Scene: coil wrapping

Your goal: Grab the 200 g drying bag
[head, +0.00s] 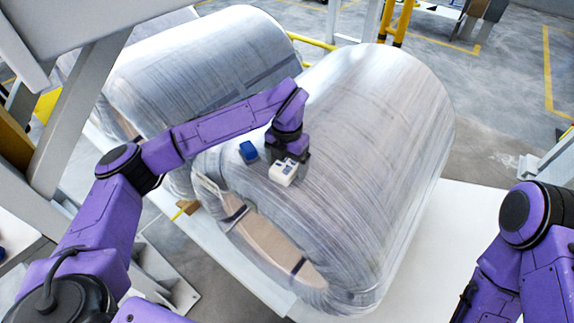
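A small white packet-like object with dark marks (284,172) shows on top of the front wrapped coil (390,130), right at the tip of my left gripper (287,158). It may be the drying bag, but no label can be read. A small blue block-like object (248,151) lies on the coil just left of the gripper. My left gripper points down onto the coil; its fingers are largely hidden, so I cannot tell whether they grip the white object. My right arm shows at the right edge, with its gripper out of view.
A second wrapped coil (200,62) lies behind and left. A white platform (455,228) lies under the front coil. Grey metal posts (78,115) stand at the left, and yellow posts (396,22) stand at the back. Open grey floor (500,85) is at the right rear.

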